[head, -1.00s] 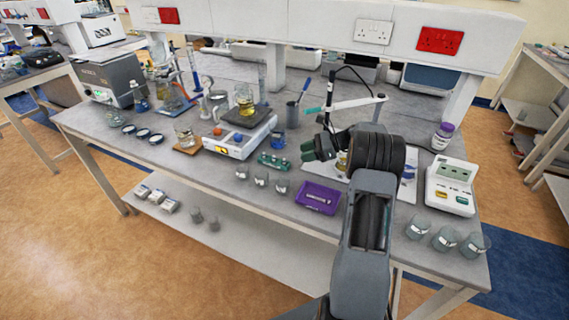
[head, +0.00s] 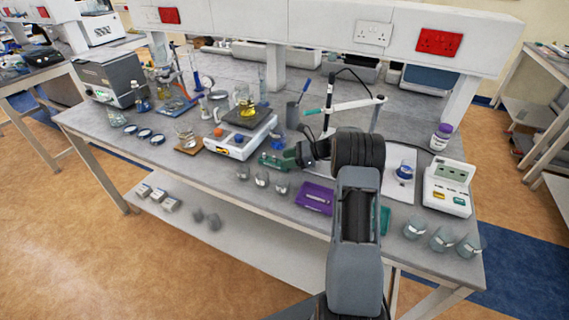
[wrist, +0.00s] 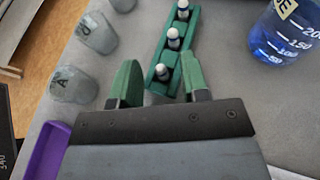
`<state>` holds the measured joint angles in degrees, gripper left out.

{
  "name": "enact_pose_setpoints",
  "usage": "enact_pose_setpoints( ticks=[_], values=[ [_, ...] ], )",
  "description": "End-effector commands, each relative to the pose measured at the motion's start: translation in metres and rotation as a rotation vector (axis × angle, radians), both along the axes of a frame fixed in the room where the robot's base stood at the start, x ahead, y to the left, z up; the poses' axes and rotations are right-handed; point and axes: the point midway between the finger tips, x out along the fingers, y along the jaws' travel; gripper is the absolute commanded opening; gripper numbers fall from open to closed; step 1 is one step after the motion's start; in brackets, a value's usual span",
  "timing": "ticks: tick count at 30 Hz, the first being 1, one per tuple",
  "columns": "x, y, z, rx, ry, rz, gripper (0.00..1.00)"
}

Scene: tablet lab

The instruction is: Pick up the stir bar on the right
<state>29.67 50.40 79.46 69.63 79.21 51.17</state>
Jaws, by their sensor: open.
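A green rack (wrist: 168,55) holds small upright pieces with white tops, which look like the stir bars. The nearest piece (wrist: 162,72) shows between my fingertips in the wrist view; two more stand farther up the rack. My gripper (wrist: 160,60) is open, with one green finger on each side of the rack's near end. I cannot tell whether the fingers touch it or how high above it they are. In the head view the rack (head: 270,161) lies left of my gripper (head: 293,155), which partly hides its right end.
A beaker of blue liquid (wrist: 285,38) stands right of the rack. Several glass beakers, one marked A (wrist: 73,85), stand on the left.

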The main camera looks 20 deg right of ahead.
Motion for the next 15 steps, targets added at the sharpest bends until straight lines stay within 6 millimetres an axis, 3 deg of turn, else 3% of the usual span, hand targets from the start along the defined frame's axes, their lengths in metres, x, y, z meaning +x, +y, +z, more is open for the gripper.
enact_pose_setpoints(
  ticks=[2, 15],
  values=[
    [-0.0001, -0.0003, 0.0000, 0.000, 0.000, 0.000, 0.40],
    [-0.0003, -0.0004, 0.0003, 0.000, -0.001, 0.000, 0.00]
  ],
)
